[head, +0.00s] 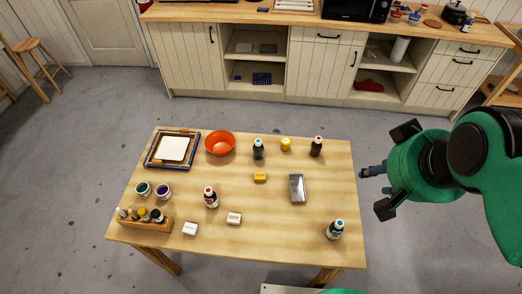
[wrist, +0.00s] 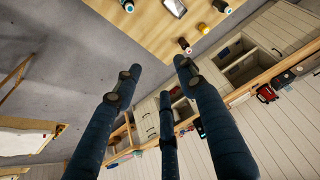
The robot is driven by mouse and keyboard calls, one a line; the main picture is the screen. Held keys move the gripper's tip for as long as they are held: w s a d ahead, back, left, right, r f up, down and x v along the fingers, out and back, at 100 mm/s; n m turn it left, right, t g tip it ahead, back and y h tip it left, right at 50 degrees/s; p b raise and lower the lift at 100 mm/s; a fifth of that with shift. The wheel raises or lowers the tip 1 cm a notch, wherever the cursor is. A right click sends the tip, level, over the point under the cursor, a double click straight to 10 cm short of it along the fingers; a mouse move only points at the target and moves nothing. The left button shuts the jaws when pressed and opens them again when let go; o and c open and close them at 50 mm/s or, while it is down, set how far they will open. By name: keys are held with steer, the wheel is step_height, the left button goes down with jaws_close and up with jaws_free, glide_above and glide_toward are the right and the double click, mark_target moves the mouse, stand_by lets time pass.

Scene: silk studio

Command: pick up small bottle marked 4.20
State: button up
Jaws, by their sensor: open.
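Several small bottles stand on the wooden table (head: 275,215); no 4.20 mark is readable on any. One with a teal cap (head: 335,230) is near the front right corner; it also shows in the wrist view (wrist: 127,5). A dark red-capped bottle (head: 316,147) is at the back right, also in the wrist view (wrist: 184,46). A dark teal-capped bottle (head: 258,150) is at the back middle. A red-capped bottle with a pale label (head: 211,197) is left of the middle. My gripper (head: 384,172) is open and empty, off the table's right edge; its spread fingers show in the wrist view (wrist: 155,76).
The table also holds an orange bowl (head: 220,143), a framed tray (head: 173,149), a metallic tin (head: 297,188), a yellow jar (head: 286,144), a yellow block (head: 260,177), white blocks (head: 234,218), open jars (head: 163,191) and a wooden rack (head: 145,224). Cabinets (head: 185,50) stand behind, across open floor.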

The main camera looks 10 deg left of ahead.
stand_by(0.4)
steer(key=o, duration=0.5)
steer(key=w+a+f+n+y+p, duration=0.1)
steer(key=w+a+f+n, duration=0.2)
steer(key=w, duration=0.5)
steer(key=w+a+f+g+y, duration=0.1)
steer(key=w+a+f, duration=0.1)
steer(key=w+a, duration=0.5)
steer(key=w+a+f+n+p, duration=0.1)
steer(key=w+a+f+n, duration=0.15)
steer(key=w, duration=0.55)
steer(key=w+a+f+n, duration=0.1)
steer(key=w+a+f, duration=0.3)
steer(key=f, duration=0.4)
steer(key=w+a+f, duration=0.4)
steer(key=a+f, duration=0.1)
steer(key=f, duration=0.3)
steer(key=w+a+f+n+g, duration=0.1)
steer(key=w+a+f, duration=0.3)
steer(key=f, duration=0.4)
steer(key=shift+w+a+f+n+y+p, duration=0.3)
steer(key=shift+w+a+n+y+p, duration=0.1)
steer(key=shift+a, duration=0.2)
